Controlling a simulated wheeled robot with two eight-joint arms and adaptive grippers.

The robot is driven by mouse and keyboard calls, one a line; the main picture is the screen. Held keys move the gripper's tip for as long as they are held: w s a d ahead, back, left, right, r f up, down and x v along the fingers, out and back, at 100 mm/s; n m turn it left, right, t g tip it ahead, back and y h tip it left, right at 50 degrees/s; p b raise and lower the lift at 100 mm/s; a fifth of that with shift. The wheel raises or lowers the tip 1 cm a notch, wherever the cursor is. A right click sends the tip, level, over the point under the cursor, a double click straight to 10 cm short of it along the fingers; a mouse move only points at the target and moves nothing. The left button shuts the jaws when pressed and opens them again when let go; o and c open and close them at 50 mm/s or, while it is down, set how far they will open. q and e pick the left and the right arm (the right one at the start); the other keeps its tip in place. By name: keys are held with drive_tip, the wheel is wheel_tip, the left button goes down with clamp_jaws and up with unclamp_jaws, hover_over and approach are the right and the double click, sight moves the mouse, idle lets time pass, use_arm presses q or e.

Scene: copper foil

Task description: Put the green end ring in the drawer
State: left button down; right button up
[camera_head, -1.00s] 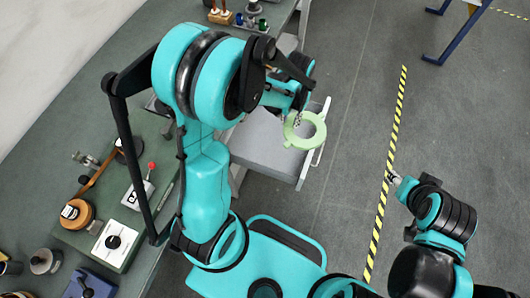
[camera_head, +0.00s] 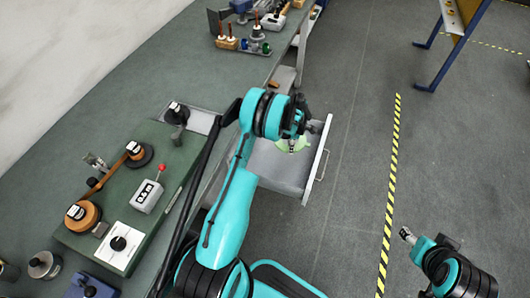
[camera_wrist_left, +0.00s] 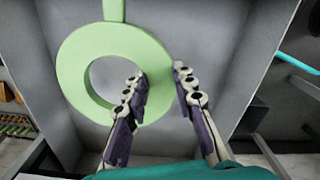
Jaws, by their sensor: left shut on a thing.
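The light green end ring (camera_head: 284,146) shows partly in the head view, over the open grey drawer (camera_head: 270,170). In the left wrist view the ring (camera_wrist_left: 88,50) is large, with a tab at its top. My left gripper (camera_wrist_left: 160,76) is shut on the ring's band, one finger at its hole and the other outside its rim. The grey drawer interior lies behind it; whether the ring touches the drawer floor I cannot tell. The left arm hides part of the ring and drawer in the head view. My right gripper (camera_head: 407,236) hangs over the floor, apart from everything.
The drawer's front handle (camera_head: 321,166) faces right. The green bench (camera_head: 150,60) carries a control board with knobs (camera_head: 118,243), a red-knobbed box (camera_head: 147,196) and several small tools at its far end. Yellow-black tape (camera_head: 390,190) crosses the open floor.

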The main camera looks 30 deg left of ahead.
use_arm(q)
drive_tip(key=s+a+f+b, duration=0.1)
drive_tip(key=a+f, duration=0.1)
drive_tip(key=a, duration=0.1)
drive_tip(key=s+a+f+b, duration=0.1)
drive_tip(key=a+f, duration=0.2)
drive_tip(key=a, duration=0.1)
drive_tip(key=s+a+f+b, duration=0.1)
drive_tip(key=a+f+b, duration=0.1)
drive_tip(key=a, duration=0.2)
drive_tip(key=shift+s+f, duration=0.15)
drive_tip(key=shift+s, duration=0.25)
wheel_tip(320, 180, down, 4)
drive_tip(key=shift+a+f+b, duration=0.1)
drive_tip(key=shift+b, duration=1.05)
drive_tip(key=c, duration=1.3)
unclamp_jaws()
drive_tip(key=shift+o, duration=0.2)
